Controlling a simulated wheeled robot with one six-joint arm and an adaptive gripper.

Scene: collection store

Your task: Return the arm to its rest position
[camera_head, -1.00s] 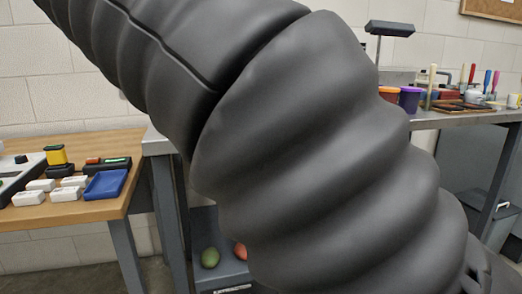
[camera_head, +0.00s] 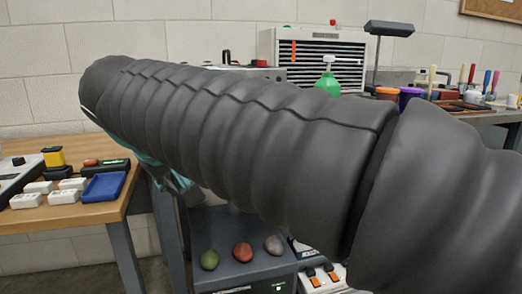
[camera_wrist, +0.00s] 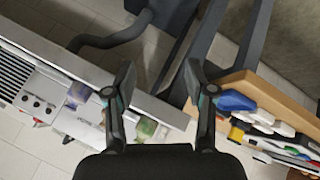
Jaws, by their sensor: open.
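My arm, in a dark ribbed sleeve, stretches across the head view from the right edge to the upper left and hides much of the bench behind it. My gripper (camera_wrist: 158,70) shows in the wrist view with its two fingers spread wide apart and nothing between them. It hangs above the gap between the metal bench and the wooden table, with floor and table legs below. In the head view, a teal and grey part of my arm's end shows beneath the sleeve, mostly hidden.
The wooden table (camera_head: 110,209) at left holds a blue tray (camera_head: 104,186), white boxes and a yellow-black item (camera_head: 54,157). A low shelf (camera_head: 240,270) holds green, red and grey egg-shaped objects. A vented cabinet (camera_head: 345,50), green bottle (camera_head: 327,84) and purple cup (camera_head: 410,95) stand behind my arm.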

